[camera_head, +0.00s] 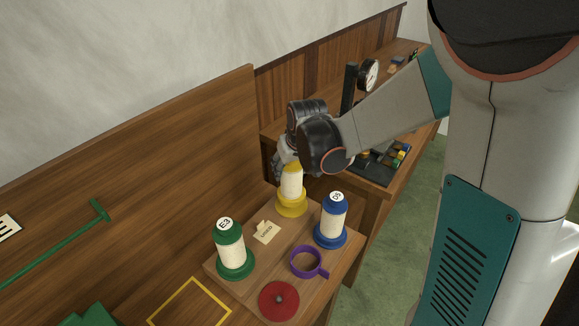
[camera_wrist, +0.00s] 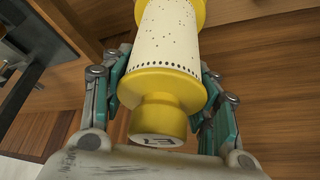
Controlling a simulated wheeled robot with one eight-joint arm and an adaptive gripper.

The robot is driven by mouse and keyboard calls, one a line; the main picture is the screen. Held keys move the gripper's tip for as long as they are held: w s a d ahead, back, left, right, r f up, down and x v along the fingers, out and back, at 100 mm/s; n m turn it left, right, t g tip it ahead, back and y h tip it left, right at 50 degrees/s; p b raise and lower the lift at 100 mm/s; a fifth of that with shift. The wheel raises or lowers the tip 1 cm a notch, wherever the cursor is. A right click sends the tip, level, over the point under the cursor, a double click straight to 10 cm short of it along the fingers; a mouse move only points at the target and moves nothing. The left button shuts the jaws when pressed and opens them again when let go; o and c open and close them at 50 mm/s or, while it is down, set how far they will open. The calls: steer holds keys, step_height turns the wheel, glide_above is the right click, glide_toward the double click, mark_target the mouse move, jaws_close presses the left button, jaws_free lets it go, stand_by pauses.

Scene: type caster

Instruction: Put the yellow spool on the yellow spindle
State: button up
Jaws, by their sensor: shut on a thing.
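The yellow spool (camera_head: 291,186), with a cream thread body and yellow ends, is upright at the back corner of the wooden board. My gripper (camera_head: 289,167) is around its top from above. In the wrist view, the fingers of my gripper (camera_wrist: 165,88) are shut on the spool's yellow upper end (camera_wrist: 160,88), one on each side. The spool's yellow base shows at the top of that view. I cannot tell whether the base touches the board. I cannot make out a yellow spindle; it may be hidden.
On the wooden board (camera_head: 231,287) stand a green spool (camera_head: 232,250) at left and a blue spool (camera_head: 332,220) at right. A yellow square outline (camera_head: 188,304) marks the table.

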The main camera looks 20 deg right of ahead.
steer(key=shift+f+b, duration=1.35)
steer(key=shift+f, duration=0.25)
steer(key=o, duration=1.4)
steer(key=shift+r, duration=0.2)
steer(key=shift+r+p, duration=2.1)
steer(key=shift+r, duration=0.75)
steer(key=shift+s+r, duration=0.25)
steer(key=shift+s, duration=0.05)
steer(key=s+r+b, duration=0.1)
steer(key=s+b, duration=0.1)
steer(key=s, duration=0.6)
steer(key=s+r+t+b, duration=0.1)
steer(key=s+r+b, duration=0.1)
steer(key=s, duration=0.6)
steer(key=s+r+t+b, duration=0.1)
steer(key=s+b, duration=0.1)
steer(key=s, duration=0.6)
steer(key=shift+r+m, duration=0.15)
steer(key=shift+m, duration=0.25)
